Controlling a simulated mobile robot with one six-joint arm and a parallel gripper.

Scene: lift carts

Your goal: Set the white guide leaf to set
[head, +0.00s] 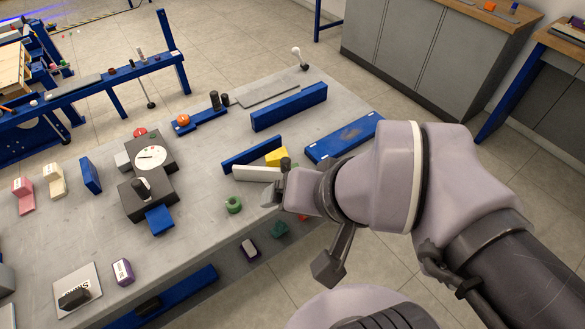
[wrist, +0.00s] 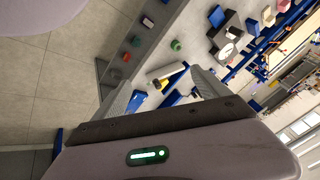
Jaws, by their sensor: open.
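The white guide leaf (head: 255,173) is a long white bar on the grey table. It lies in front of a blue bar (head: 252,153) and a yellow block (head: 276,157). My gripper (head: 277,183) is at the leaf's right end in the head view and covers that end. In the wrist view my gripper (wrist: 163,70) is open, its two grey fingers spread. The white leaf (wrist: 168,70) and the yellow block (wrist: 163,84) show between and beyond the fingertips. I cannot tell whether a finger touches the leaf. No set mark is readable.
A green ring (head: 233,204) stands left of my gripper. A dark dial unit (head: 152,157) is further left. Bare table lies between the dial unit and the green ring.

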